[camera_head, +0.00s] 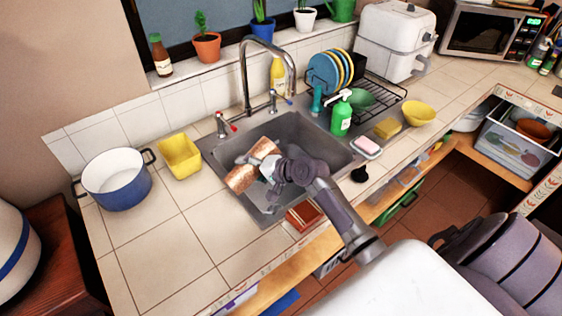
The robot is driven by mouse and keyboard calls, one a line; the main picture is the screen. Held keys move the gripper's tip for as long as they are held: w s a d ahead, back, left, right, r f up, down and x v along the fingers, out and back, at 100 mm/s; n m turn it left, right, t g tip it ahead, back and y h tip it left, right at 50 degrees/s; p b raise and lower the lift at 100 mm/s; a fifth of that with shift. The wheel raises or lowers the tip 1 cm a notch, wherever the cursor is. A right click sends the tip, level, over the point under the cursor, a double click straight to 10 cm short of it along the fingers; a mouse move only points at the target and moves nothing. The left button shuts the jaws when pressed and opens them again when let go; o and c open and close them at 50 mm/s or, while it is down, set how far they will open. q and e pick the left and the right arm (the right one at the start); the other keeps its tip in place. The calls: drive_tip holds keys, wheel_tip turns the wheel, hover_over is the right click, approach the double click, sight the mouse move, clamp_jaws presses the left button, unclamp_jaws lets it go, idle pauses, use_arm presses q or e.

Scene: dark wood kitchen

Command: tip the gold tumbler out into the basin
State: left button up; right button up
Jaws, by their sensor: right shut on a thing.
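The gold tumbler (240,179) is a copper-gold cup, held over the left part of the grey sink basin (318,146). It lies tilted well over, close to sideways. My right gripper (257,164) is shut on the tumbler, with its arm reaching in from the lower right. The gripper and arm hide part of the tumbler and of the basin floor. I cannot tell whether anything is in the tumbler or coming out of it. My left gripper is not in view.
A tall faucet (245,75) stands behind the basin. A blue-and-white pot (118,183) and a yellow square bowl (179,156) are on the left. A green soap bottle (341,117), sponge (388,128), yellow bowl (419,113) and dish rack (385,95) are on the right. The front-left counter is clear.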

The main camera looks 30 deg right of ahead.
drive_tip(key=r+n+h+p, duration=0.1)
drive_tip(key=p, duration=0.3)
drive_tip(key=r+n+h+p, duration=0.2)
drive_tip(key=p, duration=0.2)
drive_tip(key=shift+w+d+r+p, duration=0.15)
drive_tip(key=shift+d+r+p, duration=0.1)
drive_tip(key=shift+d+p, duration=0.15)
drive_tip(key=shift+f+n+h, duration=0.3)
drive_tip(key=shift+f+h, duration=0.1)
drive_tip(key=shift+f, duration=0.45)
drive_tip(key=shift+a+r+n+h+p, duration=0.15)
drive_tip(key=shift+a+n+h+p, duration=0.1)
drive_tip(key=shift+n+h+p, duration=0.25)
drive_tip(key=shift+a+n+t+h+p, duration=0.3)
drive_tip(key=shift+n+t+h+p, duration=0.1)
drive_tip(key=shift+h, duration=0.1)
drive_tip(key=shift+a+n+h, duration=0.2)
drive_tip(key=shift+n+h, duration=0.2)
drive_tip(key=shift+h, duration=0.1)
drive_tip(key=shift+a+r+n+t+h+b, duration=0.1)
drive_tip(key=shift+r+n+t+h+b, duration=0.3)
drive_tip(key=shift+n+h+b, duration=0.55)
drive_tip(key=shift+r+b, duration=0.1)
drive_tip(key=shift+b, duration=0.2)
